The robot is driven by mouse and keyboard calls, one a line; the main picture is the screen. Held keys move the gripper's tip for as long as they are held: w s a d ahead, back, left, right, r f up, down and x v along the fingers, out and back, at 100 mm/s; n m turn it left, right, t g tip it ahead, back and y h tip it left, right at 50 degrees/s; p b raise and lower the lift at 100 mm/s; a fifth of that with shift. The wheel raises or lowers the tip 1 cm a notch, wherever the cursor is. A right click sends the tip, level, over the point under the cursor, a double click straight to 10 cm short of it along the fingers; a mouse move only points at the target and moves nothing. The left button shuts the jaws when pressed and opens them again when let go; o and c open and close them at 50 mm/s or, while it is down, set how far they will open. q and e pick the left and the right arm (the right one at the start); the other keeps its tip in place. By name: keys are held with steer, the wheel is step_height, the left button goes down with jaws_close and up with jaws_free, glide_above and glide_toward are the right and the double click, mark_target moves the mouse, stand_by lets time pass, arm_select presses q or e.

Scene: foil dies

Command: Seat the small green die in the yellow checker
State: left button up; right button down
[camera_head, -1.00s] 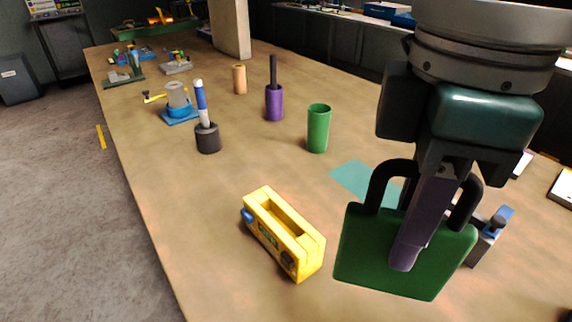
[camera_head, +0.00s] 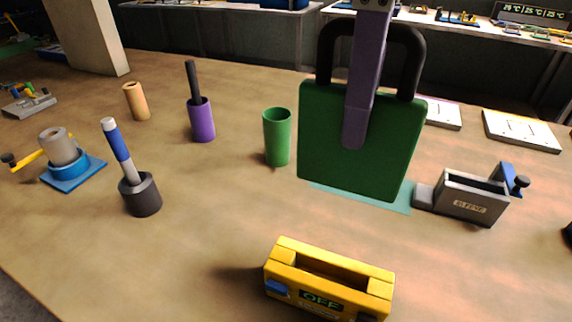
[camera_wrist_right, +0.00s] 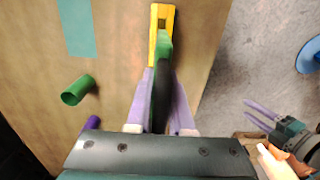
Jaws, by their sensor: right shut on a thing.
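The green die (camera_head: 345,120) is a flat plate with a black looped handle (camera_head: 410,62). My right gripper (camera_head: 355,140) is shut on the handle and holds the die upright. In the head view the die appears beyond the yellow checker (camera_head: 330,284), which lies on the table with its long slot facing up. In the right wrist view the die (camera_wrist_right: 165,48) shows nearly edge-on, overlapping the checker (camera_wrist_right: 153,45). The gap between die and checker is hard to judge there. My left gripper (camera_wrist_right: 261,116) shows at the right of the wrist view, its fingers apart and empty.
A green cup (camera_head: 277,138), a purple holder (camera_head: 201,120) and a dark holder with a blue-handled tool (camera_head: 141,195) stand left of the die. A grey box fixture (camera_head: 470,197) stands right, beside a teal mat (camera_head: 398,200). The table around the checker is clear.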

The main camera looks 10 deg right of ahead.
mark_target(348, 190)
step_height(348, 190, down, 18)
steer(key=shift+s+d+f+b, duration=0.1)
steer(key=shift+s+f+b, duration=0.05)
steer(key=shift+b, duration=0.95)
steer(key=shift+f, duration=0.3)
steer(key=shift+f, duration=0.1)
steer(key=c, duration=0.8)
jaws_free()
steer(key=shift+f, duration=0.1)
step_height(348, 190, up, 12)
steer(key=shift+r+p, duration=0.2)
steer(key=shift+p, duration=0.45)
